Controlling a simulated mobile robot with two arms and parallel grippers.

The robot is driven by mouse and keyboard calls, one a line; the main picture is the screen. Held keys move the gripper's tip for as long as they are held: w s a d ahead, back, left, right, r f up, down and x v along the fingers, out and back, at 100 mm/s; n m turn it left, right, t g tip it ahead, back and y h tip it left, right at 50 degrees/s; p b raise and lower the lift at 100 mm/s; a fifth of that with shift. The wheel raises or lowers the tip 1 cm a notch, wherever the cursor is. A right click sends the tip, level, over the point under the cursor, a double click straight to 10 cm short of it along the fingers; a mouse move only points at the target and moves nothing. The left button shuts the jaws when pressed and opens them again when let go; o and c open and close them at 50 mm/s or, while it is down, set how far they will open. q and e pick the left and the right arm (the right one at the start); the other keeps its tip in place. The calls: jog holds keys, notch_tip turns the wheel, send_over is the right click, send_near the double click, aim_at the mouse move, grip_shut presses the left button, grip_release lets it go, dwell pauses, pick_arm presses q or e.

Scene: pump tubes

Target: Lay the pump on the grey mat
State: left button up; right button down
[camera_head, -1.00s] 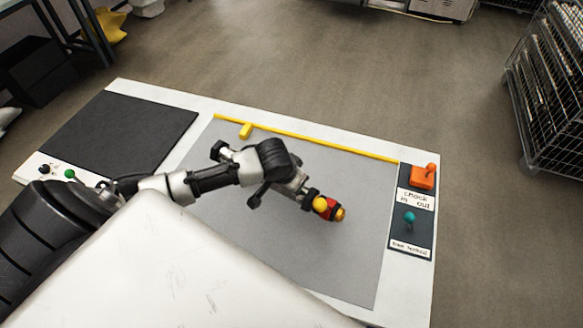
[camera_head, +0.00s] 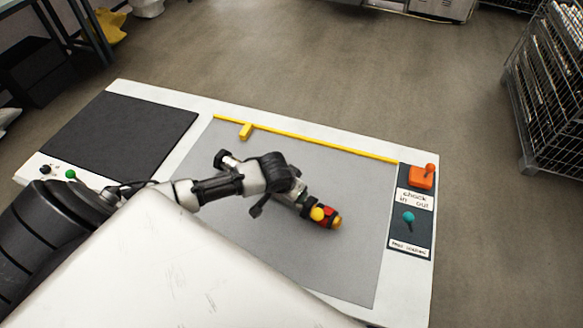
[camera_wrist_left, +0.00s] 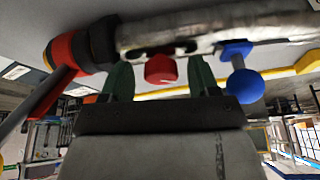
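In the left wrist view the pump (camera_wrist_left: 195,30) is a metal tube with a red end at left, a red knob in the middle and a blue ball knob at right. My left gripper (camera_head: 303,202) is at the pump, its green fingers (camera_wrist_left: 161,80) apart on either side of the red knob, with gaps showing. I cannot tell whether the pump touches the mat. The gripper hides the rest of it in the head view. My right gripper is not in view.
A dark mat (camera_head: 125,135) covers the table's left. A yellow strip (camera_head: 310,137) with a yellow block (camera_head: 246,132) edges the grey mat's far side. A dark panel with an orange lever (camera_head: 422,177) and a teal knob (camera_head: 408,216) stands at right.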

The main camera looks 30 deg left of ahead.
pick_arm(q)
jog(key=v, duration=1.2)
dwell(0.5)
